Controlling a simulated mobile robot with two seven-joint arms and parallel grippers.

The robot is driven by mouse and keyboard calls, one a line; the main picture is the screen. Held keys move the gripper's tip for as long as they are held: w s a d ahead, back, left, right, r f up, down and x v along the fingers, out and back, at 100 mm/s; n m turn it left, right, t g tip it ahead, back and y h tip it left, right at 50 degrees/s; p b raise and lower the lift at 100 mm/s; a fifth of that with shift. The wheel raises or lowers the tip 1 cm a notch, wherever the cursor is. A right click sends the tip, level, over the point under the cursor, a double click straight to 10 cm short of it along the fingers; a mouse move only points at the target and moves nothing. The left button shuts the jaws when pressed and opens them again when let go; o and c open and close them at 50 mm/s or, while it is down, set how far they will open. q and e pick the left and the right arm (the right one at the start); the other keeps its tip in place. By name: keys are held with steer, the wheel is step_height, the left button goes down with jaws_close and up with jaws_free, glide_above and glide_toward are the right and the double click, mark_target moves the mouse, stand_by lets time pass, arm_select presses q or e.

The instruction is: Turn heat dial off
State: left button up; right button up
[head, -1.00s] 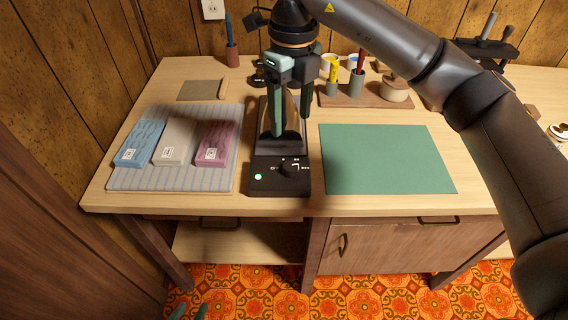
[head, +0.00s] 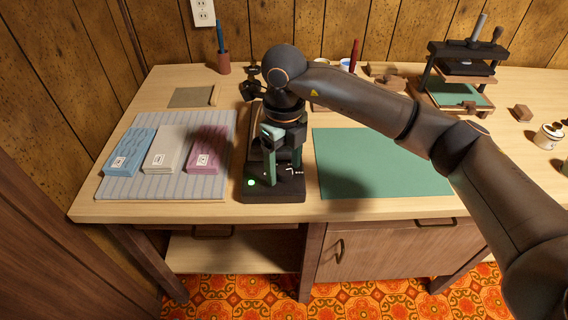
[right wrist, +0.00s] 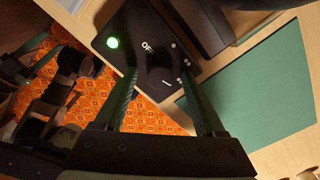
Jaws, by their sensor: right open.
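The black heater unit (head: 259,193) stands at the table's front edge with a lit green light (head: 251,182). Its black heat dial (right wrist: 160,76) shows in the right wrist view, near white marks and a partly hidden "OF" label. My right gripper (head: 283,174) points down over the control panel and is open. In the right wrist view its two green-grey fingers stand on either side of the dial. I cannot tell whether they touch it. In the head view the fingers partly hide the dial. Dark parts at the left of the right wrist view may be my left gripper (right wrist: 55,95).
A striped mat (head: 107,187) with blue, cream and pink fabric stacks lies left of the heater. A green mat (head: 375,165) lies close on its right. A cup (head: 223,63) and a black press (head: 465,65) stand farther back.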

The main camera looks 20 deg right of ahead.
steer(key=shift+c, duration=0.2)
jaws_close()
stand_by(0.3)
